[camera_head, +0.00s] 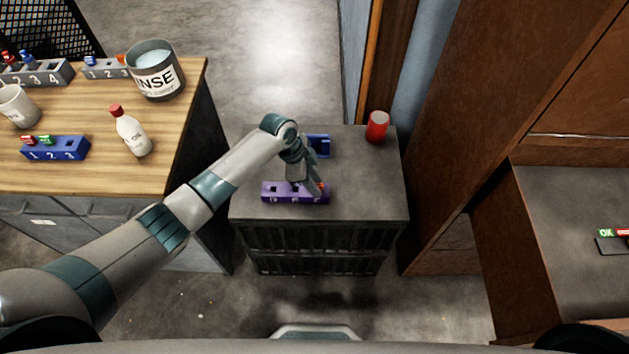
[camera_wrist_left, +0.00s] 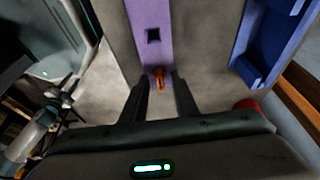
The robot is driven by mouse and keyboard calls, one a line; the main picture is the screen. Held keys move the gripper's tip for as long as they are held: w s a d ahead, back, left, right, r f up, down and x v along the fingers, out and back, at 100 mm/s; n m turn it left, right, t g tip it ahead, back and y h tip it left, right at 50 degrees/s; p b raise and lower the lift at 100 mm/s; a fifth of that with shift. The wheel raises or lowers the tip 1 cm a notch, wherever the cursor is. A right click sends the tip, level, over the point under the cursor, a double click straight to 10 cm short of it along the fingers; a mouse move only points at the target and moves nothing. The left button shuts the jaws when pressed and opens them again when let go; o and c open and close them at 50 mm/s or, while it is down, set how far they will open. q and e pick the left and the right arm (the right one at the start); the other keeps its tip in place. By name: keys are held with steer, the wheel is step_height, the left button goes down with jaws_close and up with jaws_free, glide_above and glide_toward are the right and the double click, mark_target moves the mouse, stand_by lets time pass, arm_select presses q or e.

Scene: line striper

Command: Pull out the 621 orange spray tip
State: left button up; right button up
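The purple holder (camera_head: 285,197) lies on the dark cabinet top; it also shows in the left wrist view (camera_wrist_left: 149,14), with an empty square hole. The orange spray tip (camera_wrist_left: 158,80) sits at the holder's near end in that view; in the head view a bit of orange (camera_head: 322,187) shows at the right end, partly covered by my gripper. My left gripper (camera_wrist_left: 161,84) is open, its two fingers on either side of the orange tip with gaps showing. It reaches down over the holder's right end in the head view (camera_head: 314,184). My right gripper is out of view.
A blue holder (camera_head: 321,146) and a red can (camera_head: 377,127) stand behind on the cabinet top (camera_head: 365,195). The wooden table at left carries a rinse bucket (camera_head: 155,72), a white bottle (camera_head: 132,134) and a blue numbered rack (camera_head: 58,150). A tall brown cabinet borders the right.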

arm_select(q)
steer(key=shift+c, duration=0.6)
jaws_close()
steer(key=shift+r+p, duration=0.65)
steer(key=shift+p, duration=0.1)
steer(key=shift+r+p, duration=2.2)
steer(key=shift+r, duration=0.25)
